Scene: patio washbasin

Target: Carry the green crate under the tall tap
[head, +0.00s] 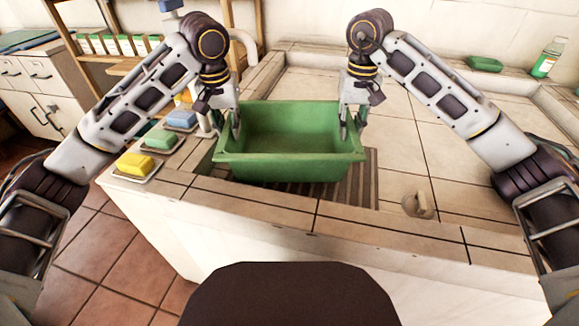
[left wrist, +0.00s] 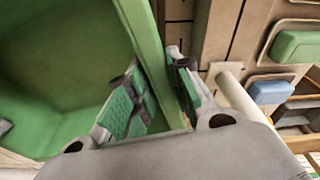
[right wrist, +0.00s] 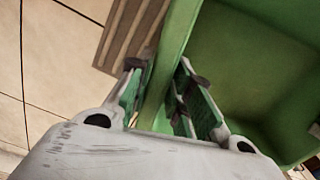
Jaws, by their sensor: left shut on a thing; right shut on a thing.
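The green crate (head: 290,167) is upright and looks empty, over the slatted drain grate (head: 357,180) in the basin counter. I cannot tell whether it touches the grate. My left gripper (head: 236,122) is shut on its left wall; in the left wrist view the fingers (left wrist: 158,80) straddle the crate's wall (left wrist: 150,50). My right gripper (head: 350,122) is shut on its right wall; in the right wrist view the fingers (right wrist: 160,82) straddle that wall (right wrist: 172,45). A pale curved pipe (head: 248,45), perhaps the tall tap, shows behind my left arm, which hides much of it.
Yellow (head: 135,163), green (head: 160,139) and blue (head: 181,119) soaps on dishes line the counter's left edge. A small fitting (head: 418,205) sits right of the grate. A green dish (head: 484,63) and a bottle (head: 549,57) stand at back right.

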